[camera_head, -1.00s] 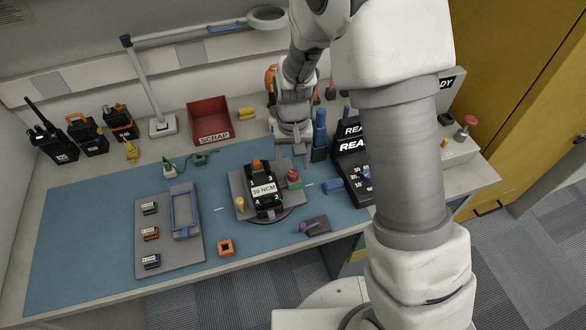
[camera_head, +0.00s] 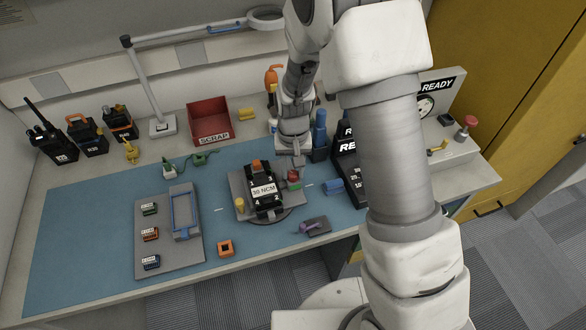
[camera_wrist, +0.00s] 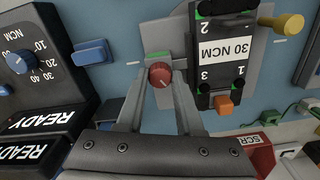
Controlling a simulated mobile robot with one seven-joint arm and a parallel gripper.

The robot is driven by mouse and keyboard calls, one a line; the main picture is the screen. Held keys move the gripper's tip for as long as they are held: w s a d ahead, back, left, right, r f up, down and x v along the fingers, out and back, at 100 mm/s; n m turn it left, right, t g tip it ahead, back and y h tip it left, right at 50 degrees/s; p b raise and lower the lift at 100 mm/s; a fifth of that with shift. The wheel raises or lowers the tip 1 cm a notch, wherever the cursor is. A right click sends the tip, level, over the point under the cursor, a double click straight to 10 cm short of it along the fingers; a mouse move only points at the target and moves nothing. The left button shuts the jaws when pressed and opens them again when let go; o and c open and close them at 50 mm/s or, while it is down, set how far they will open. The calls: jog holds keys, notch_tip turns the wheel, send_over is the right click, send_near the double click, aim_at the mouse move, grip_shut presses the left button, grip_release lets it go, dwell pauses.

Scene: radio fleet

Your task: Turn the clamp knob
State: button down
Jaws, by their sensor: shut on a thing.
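The clamp knob (camera_wrist: 160,74) is round and red with a pale mark on its face. It sits at the side of the grey clamp fixture (camera_wrist: 236,65) and also shows in the head view (camera_head: 293,175). The fixture holds a black radio (camera_wrist: 215,82) labelled "30 NCM". My gripper (camera_wrist: 160,82) is shut on the red knob, one finger on each side of it. In the head view my gripper (camera_head: 298,160) reaches down to the knob from behind.
A black dial unit with READY signs (camera_wrist: 38,115) stands close to my gripper.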

jog(key=shift+n, duration=0.3)
jog(key=n+b, duration=0.1)
jog(key=n, duration=0.3)
jog(key=shift+b, duration=0.4)
jog(key=n, duration=0.5)
jog(key=shift+n, duration=0.4)
jog(key=n+p, duration=0.1)
jog(key=n, duration=0.4)
jog(key=shift+r, duration=0.1)
jog(key=n+p, duration=0.2)
jog(key=n, duration=0.3)
jog(key=shift+n, duration=0.4)
jog(key=c, duration=0.5)
grip_release()
jog(key=shift+c, duration=0.2)
